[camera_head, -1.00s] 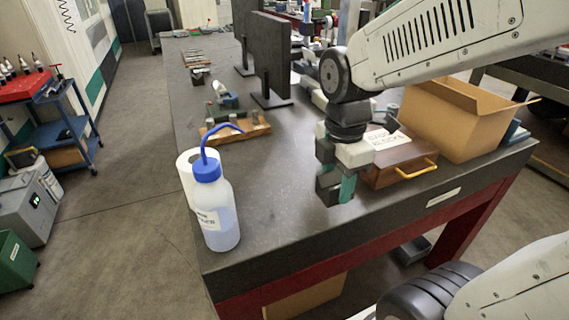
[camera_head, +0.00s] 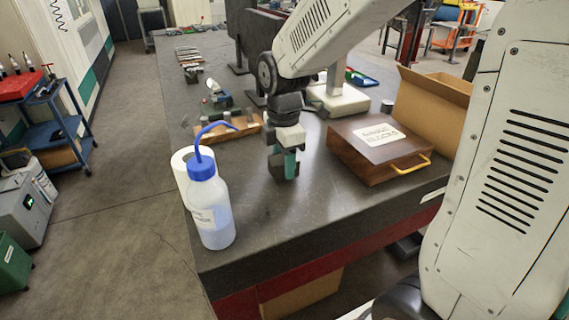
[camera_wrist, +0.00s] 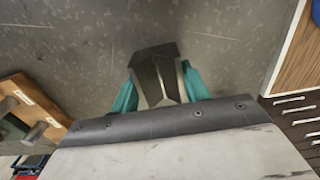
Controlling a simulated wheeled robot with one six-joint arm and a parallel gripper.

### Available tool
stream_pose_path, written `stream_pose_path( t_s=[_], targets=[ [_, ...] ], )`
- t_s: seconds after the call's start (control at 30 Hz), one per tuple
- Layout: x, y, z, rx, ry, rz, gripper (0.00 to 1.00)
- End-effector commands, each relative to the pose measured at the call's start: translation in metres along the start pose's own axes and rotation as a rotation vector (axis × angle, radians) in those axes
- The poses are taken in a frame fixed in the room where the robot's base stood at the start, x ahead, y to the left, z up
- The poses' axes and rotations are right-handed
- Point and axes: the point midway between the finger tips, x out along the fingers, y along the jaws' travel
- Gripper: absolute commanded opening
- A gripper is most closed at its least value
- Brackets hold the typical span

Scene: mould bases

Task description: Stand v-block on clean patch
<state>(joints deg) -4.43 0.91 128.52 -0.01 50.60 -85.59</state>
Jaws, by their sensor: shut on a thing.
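My gripper (camera_head: 283,165) is over the dark stone table, to the right of the wash bottle. It is shut on the v-block (camera_wrist: 158,78), a dark grey block with a groove, which shows between the teal fingertips in the wrist view. In the head view the v-block (camera_head: 277,167) is low, at or just above the table top (camera_head: 300,215); I cannot tell whether it touches. No distinct clean patch can be made out; speckled grey surface surrounds the block in the wrist view.
A wash bottle (camera_head: 212,215) with a blue spout and a white roll (camera_head: 182,165) stand to the left. A wooden case (camera_head: 370,150) with a yellow handle lies to the right. A wooden rack (camera_head: 238,129) is behind. The table front is clear.

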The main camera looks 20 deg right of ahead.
Motion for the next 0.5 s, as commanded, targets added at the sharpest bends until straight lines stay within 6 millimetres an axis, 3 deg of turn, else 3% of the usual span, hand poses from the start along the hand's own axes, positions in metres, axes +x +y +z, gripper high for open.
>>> stream_pose_path(
  t_s=[0.1,0.47,0.5],
  targets=[
    [0.0109,0.0,0.0002,0.0,0.0,0.0,0.0],
    [0.0138,0.0003,0.0002,0.0,0.0,0.002,0.0],
    [0.015,-0.0001,0.0003,0.0,0.0,0.001,0.48]
  ],
)
